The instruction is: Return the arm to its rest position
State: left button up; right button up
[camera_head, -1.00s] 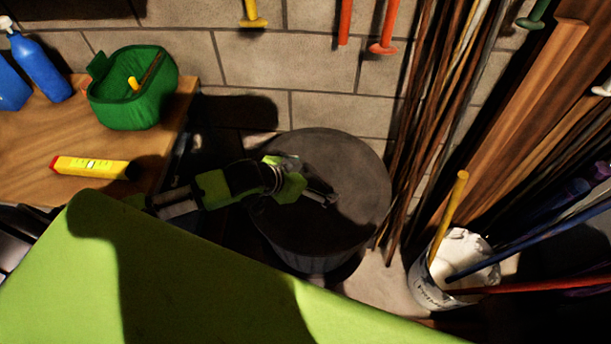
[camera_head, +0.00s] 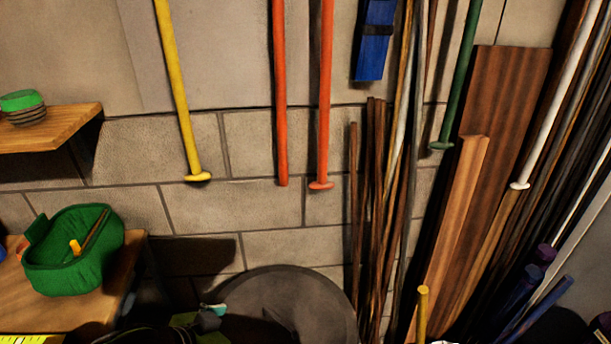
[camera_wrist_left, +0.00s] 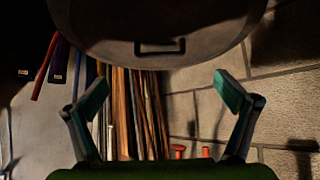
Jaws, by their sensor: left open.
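My left arm (camera_head: 190,322) shows only in part at the bottom edge of the head view, dark with a green patch, left of a round dark bin lid (camera_head: 290,300). In the left wrist view my left gripper (camera_wrist_left: 160,92) has its two green-tipped fingers spread wide apart with nothing between them. The bin lid with its handle (camera_wrist_left: 160,47) fills the top of that view, beyond the fingertips. My right gripper is in neither view.
A wooden bench at left holds a green basket (camera_head: 72,255). A wooden shelf (camera_head: 60,130) is above it. Yellow (camera_head: 180,90) and red (camera_head: 325,90) handles hang on the block wall. Wooden boards (camera_head: 500,120) and poles lean at the right.

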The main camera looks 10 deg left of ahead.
pick_arm(q)
jog(key=s+f+n+g+y, duration=0.2)
jog(key=s+f, duration=0.1)
jog(key=s, duration=0.4)
jog(key=s+f+n+g+y, duration=0.15)
jog(key=s+f, duration=0.25)
jog(key=s, duration=0.4)
notch_tip(320, 180, down, 27)
jog(key=s+g, duration=0.2)
jog(key=s+a+f, duration=0.2)
jog(key=s+f, duration=0.5)
jog(key=s, duration=0.1)
jog(key=s+a+f+g, duration=0.1)
jog(key=s+a+f, duration=0.1)
jog(key=s+f, duration=0.6)
jog(key=shift+s+f+y, duration=0.3)
jog(key=shift+s+y, duration=0.05)
jog(key=shift+s, duration=0.2)
jog(key=shift+m+g, duration=0.25)
